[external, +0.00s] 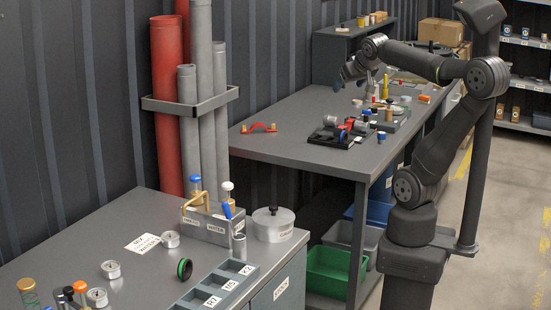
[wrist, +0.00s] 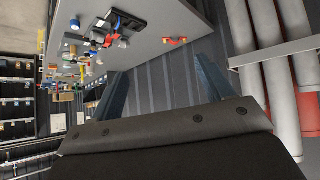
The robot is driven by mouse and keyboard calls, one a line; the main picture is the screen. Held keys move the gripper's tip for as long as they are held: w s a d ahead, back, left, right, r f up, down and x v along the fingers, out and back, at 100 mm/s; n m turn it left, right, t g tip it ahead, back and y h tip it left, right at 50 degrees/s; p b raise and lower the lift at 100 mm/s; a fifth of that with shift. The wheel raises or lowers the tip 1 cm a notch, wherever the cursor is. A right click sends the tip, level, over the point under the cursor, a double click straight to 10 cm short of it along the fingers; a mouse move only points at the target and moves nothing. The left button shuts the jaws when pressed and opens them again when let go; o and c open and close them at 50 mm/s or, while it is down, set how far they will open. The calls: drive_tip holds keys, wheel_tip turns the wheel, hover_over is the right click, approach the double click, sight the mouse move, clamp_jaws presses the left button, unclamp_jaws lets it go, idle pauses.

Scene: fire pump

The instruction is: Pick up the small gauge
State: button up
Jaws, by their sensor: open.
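I cannot pick out the small gauge for certain; the small round parts are too small to tell apart. A pump assembly (external: 338,134) in black, red and blue lies on the far bench (external: 290,143); it also shows in the wrist view (wrist: 113,28). Several small parts stand close behind it. My gripper (external: 340,84) is above the back part of the far bench, apart from everything. In the wrist view my gripper's two blue-grey fingers (wrist: 160,85) are spread wide with nothing between them.
A red handle (external: 259,127) lies at the far bench's left side. Round silver fittings (external: 170,239), a grey lidded pot (external: 273,224) and a labelled tray (external: 216,286) are on the near bench. Tall pipes (external: 169,100) stand in a rack between the benches. A green bin (external: 336,272) is below.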

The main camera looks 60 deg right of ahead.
drive_tip(key=w+d+r+m+t+h, duration=0.15)
drive_tip(key=w+d+r, duration=0.35)
drive_tip(key=w+r, duration=0.75)
drive_tip(key=w+a+f+m+g+y, duration=0.1)
drive_tip(key=w+a+f+y, duration=0.25)
drive_tip(key=w+a, duration=0.6)
drive_tip(key=w+a+f+m+g+y, duration=0.2)
drive_tip(key=w+a+f, duration=0.3)
drive_tip(key=w+a, duration=0.45)
drive_tip(key=m+g+y, duration=0.1)
drive_tip(key=m+g, duration=0.2)
drive_tip(key=g, duration=0.3)
hover_over(170, 236)
wheel_tip(170, 236, down, 20)
drive_tip(key=shift+t, duration=0.25)
drive_tip(key=f, duration=1.2)
drive_tip(key=shift+s+d, duration=0.3)
drive_tip(key=shift+s, duration=0.05)
drive_tip(key=shift+w+a+f, duration=0.15)
drive_tip(key=shift+f, duration=1.25)
drive_tip(key=shift+w+a+f, duration=0.15)
drive_tip(key=shift+f, duration=1.2)
drive_tip(key=c, duration=1.1)
